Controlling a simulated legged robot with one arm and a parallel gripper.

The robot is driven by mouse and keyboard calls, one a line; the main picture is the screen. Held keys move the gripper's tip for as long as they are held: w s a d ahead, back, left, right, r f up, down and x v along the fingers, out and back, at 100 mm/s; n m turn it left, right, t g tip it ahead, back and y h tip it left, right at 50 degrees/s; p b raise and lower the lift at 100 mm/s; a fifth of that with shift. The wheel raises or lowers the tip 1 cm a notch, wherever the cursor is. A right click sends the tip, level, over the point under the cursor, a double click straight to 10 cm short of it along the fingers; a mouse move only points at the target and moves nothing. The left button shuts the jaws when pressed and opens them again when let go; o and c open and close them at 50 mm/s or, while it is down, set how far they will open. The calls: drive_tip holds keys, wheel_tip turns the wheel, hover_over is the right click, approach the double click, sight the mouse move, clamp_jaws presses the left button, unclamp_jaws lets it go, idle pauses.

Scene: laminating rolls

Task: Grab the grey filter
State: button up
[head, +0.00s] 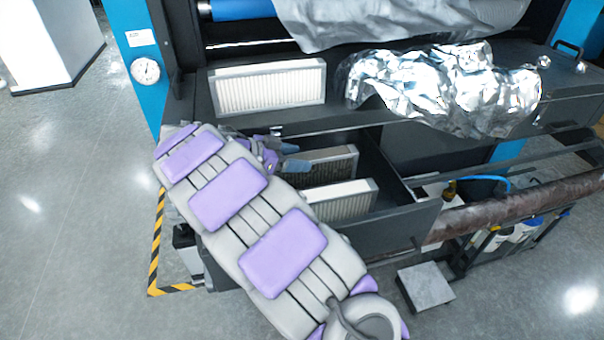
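A grey filter (332,165) with a darker pleated face stands in the open drawer (385,232). A second filter (342,201) with a paler face stands in front of it in the same drawer. My gripper (294,157) is at the left end of the drawer, beside the left end of the grey filter. Its two blue-grey fingertips are apart, with nothing visible between them. My arm hides the drawer's left part, and I cannot tell whether the fingers touch the filter.
Crumpled silver foil (445,85) lies on the ledge to the right. A brown roll (520,205) and bottles (515,232) are right of the drawer. A grey box-like step (425,287) is on the floor below. Black-yellow floor tape (155,245) runs left of my arm. The left floor is clear.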

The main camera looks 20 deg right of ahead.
drive_tip(key=shift+a, duration=0.55)
drive_tip(key=c, duration=0.3)
drive_tip(key=shift+d, duration=0.3)
drive_tip(key=c, duration=0.4)
clamp_jaws()
drive_tip(key=shift+r, duration=0.15)
